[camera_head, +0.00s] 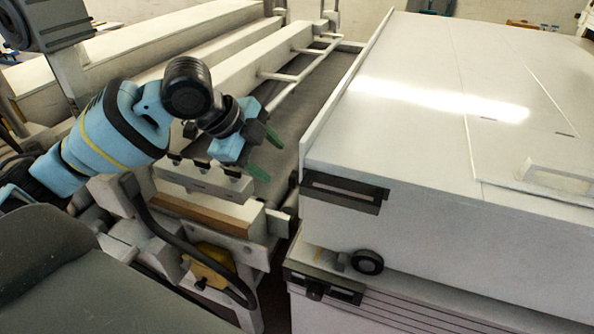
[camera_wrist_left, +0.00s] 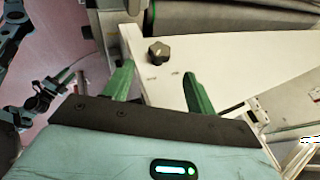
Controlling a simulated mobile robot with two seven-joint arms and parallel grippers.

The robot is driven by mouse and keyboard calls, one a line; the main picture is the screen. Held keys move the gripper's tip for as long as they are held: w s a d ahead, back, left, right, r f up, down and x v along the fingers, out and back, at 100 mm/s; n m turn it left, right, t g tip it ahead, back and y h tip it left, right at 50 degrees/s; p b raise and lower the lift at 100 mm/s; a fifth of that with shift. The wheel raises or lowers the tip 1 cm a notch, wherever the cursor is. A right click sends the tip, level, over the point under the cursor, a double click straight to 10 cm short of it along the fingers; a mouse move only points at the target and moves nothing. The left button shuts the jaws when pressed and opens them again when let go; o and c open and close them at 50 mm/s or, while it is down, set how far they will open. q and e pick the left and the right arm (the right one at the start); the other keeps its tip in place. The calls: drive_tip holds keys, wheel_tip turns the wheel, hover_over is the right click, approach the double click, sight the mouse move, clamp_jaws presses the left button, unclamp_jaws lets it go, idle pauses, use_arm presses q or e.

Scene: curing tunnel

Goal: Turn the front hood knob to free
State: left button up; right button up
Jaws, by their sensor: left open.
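My left gripper (camera_head: 268,157) is open and empty, with green fingers, above the front end of the belt bed left of the white hood (camera_head: 430,110). In the left wrist view, a dark lobed knob (camera_wrist_left: 158,52) sits on a white panel beyond and between the open fingertips (camera_wrist_left: 159,70). The fingers do not appear to touch it. Small marks lie on the panel near the knob, too small to read. The head view shows a round black knob (camera_head: 368,262) low on the hood's front side. I cannot tell whether both views show the same knob.
A white block with several dark knobs (camera_head: 200,178) lies below my left gripper. A dark recessed handle (camera_head: 343,193) is on the hood's front. A grey belt (camera_head: 290,120) runs beside the hood. Another gripper, seemingly my right (camera_wrist_left: 66,82), shows small in the left wrist view.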

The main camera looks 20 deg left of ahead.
sight(290, 175)
use_arm(q)
drive_tip(key=shift+x, duration=3.8)
drive_tip(key=c, duration=1)
